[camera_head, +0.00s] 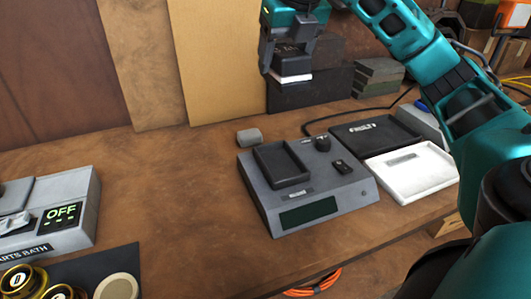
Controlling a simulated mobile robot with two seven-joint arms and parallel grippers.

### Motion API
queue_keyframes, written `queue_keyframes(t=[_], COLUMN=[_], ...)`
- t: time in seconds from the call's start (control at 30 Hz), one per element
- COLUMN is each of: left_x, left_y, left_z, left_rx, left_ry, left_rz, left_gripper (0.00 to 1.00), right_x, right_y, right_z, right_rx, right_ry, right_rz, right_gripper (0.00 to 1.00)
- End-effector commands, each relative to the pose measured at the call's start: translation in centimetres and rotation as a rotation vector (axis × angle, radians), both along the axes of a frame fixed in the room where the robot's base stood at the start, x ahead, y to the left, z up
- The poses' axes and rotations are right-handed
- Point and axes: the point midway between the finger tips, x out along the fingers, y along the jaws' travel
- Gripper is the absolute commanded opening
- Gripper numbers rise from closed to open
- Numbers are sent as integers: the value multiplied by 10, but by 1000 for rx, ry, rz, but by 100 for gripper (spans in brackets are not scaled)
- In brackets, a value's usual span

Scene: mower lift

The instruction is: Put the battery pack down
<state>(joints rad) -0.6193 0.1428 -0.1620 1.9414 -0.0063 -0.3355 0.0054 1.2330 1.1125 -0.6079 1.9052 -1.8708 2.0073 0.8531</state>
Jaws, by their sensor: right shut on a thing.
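The battery pack (291,64), a dark block with a pale band at its base, is held between the fingers of my right gripper (288,58). The gripper is shut on it and holds it in the air above the back of the bench. Below and in front of it stands a grey tester (330,196) with an empty dark recessed bay (281,165), a dark green display and a knob. To its right lie a black tray marked FAULTY (368,131) and a white tray (420,177) with a small label. Both trays look empty. My left gripper is not in view.
A small grey block (249,136) lies behind the tester's left corner. A grey parts bath reading OFF (62,222) and several brass-coloured round parts (24,279) are at the left. Dark stacked blocks (310,88) stand at the back. The bench (175,190) is clear left of the tester.

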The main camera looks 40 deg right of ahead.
Motion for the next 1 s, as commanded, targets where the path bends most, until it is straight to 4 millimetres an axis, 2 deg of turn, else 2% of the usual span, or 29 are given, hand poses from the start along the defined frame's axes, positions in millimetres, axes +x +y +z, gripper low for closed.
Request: queue_keyframes(t=[0.17, 0.4, 0.6, 0.7, 0.87, 1.0], left_x=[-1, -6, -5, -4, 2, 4], left_y=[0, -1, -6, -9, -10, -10], left_z=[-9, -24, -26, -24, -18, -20], left_rx=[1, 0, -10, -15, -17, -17], left_ry=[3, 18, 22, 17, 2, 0], left_rz=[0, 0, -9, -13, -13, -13], left_gripper=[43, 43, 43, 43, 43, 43], right_x=[-1, -1, -1, -1, 0, -1], right_y=[-1, -1, -1, 0, 0, 0], right_z=[-27, -90, -135, -149, -159, -180], right_rx=[-3, -3, -3, -1, -1, -2], right_ry=[4, 4, 2, 0, -3, 2], right_rz=[-2, -2, -2, 0, 0, 0], right_gripper=[16, 16, 16, 16, 16, 16])
